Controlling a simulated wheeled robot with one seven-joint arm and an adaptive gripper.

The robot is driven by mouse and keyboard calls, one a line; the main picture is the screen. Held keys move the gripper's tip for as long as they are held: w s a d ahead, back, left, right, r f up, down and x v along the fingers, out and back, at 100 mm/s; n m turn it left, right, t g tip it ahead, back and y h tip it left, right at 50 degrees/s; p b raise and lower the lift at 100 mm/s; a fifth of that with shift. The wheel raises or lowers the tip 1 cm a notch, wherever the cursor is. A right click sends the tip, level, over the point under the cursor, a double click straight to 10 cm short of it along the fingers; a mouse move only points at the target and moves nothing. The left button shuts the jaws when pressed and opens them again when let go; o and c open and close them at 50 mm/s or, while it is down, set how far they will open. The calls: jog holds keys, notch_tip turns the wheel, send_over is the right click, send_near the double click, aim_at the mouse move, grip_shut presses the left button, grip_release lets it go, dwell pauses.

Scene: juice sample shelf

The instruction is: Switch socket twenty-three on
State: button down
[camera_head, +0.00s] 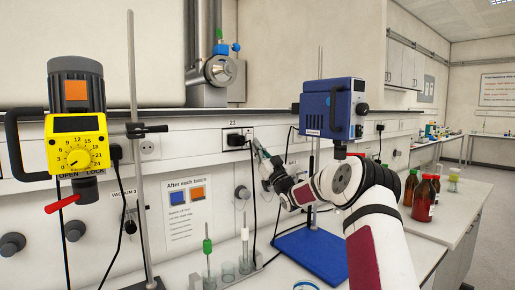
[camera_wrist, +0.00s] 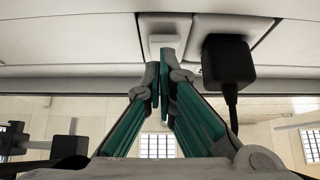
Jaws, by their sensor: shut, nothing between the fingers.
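The socket labelled 23 (camera_head: 233,123) is on the wall panel, with a black plug (camera_head: 236,140) in it. The plug also shows in the wrist view (camera_wrist: 228,62). Beside it is a pale switch plate (camera_wrist: 152,22) with a white rocker (camera_wrist: 164,42). My gripper (camera_head: 257,145) is at the wall, just right of the plug in the head view. In the wrist view my gripper (camera_wrist: 159,66) is shut and empty, its fingertips right at the rocker's edge. I cannot tell whether they touch it. The rocker's on or off position is not clear.
A blue stirrer (camera_head: 331,108) on a stand is right of the gripper, and a yellow stirrer (camera_head: 76,142) is at left. Glassware stands below on the bench. Brown bottles (camera_head: 423,199) are at right. A cable hangs beneath the plug.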

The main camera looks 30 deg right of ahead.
jog(key=shift+w, duration=0.1)
dwell(0.3)
jog(key=w+b, duration=0.1)
jog(key=b, duration=0.2)
jog(key=shift+f+t, duration=0.4)
jog(key=shift+s+r, duration=0.2)
jog(key=shift+r, duration=0.05)
